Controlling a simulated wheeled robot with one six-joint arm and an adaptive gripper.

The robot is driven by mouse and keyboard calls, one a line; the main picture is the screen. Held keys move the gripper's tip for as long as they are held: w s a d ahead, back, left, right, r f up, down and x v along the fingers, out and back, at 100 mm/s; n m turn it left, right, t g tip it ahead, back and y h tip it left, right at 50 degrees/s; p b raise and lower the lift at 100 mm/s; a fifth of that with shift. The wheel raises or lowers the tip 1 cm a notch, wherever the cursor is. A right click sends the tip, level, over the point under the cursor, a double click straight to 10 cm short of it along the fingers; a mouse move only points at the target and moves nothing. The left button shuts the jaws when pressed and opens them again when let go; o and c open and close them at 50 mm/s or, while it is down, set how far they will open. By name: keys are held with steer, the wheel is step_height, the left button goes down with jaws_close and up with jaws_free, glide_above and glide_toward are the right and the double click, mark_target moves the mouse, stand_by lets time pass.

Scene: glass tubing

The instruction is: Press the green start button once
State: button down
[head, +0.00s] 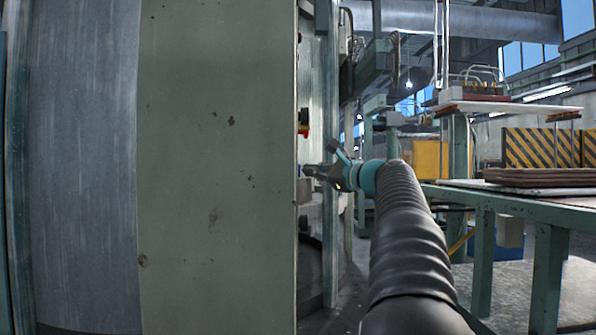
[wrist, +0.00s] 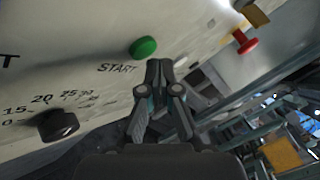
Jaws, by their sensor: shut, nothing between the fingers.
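The green start button (wrist: 143,48) stands out from a pale control panel (wrist: 100,30) in the wrist view, above the printed word START. My gripper (wrist: 159,66) is shut and empty; in the picture its fingertips are just below and to the right of the button. I cannot tell whether they touch the panel, but a gap shows between them and the button. In the head view my gripper (head: 310,171) reaches behind the edge of a large grey-green cabinet (head: 215,170), which hides the button.
A black knob (wrist: 58,125) with a number scale is at the panel's lower left. A red mushroom button (wrist: 246,42) sticks out at the upper right. In the head view a green-legged workbench (head: 545,205) with stacked boards stands at right.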

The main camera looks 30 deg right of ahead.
steer(key=shift+w+a, duration=0.15)
steer(key=shift+a, duration=0.05)
steer(key=shift+w+a, duration=0.2)
steer(key=shift+a, duration=0.15)
stand_by(0.8)
steer(key=shift+s+d, duration=0.1)
steer(key=shift+d, duration=0.05)
steer(key=shift+s+d+p, duration=0.3)
steer(key=shift+d, duration=0.2)
steer(key=shift+d, duration=0.1)
stand_by(0.3)
steer(key=s+d, duration=0.1)
steer(key=d+p, duration=0.1)
steer(key=s+d, duration=0.1)
steer(key=d, duration=0.1)
steer(key=shift+s+p, duration=0.35)
steer(key=shift+p, duration=0.05)
stand_by(0.7)
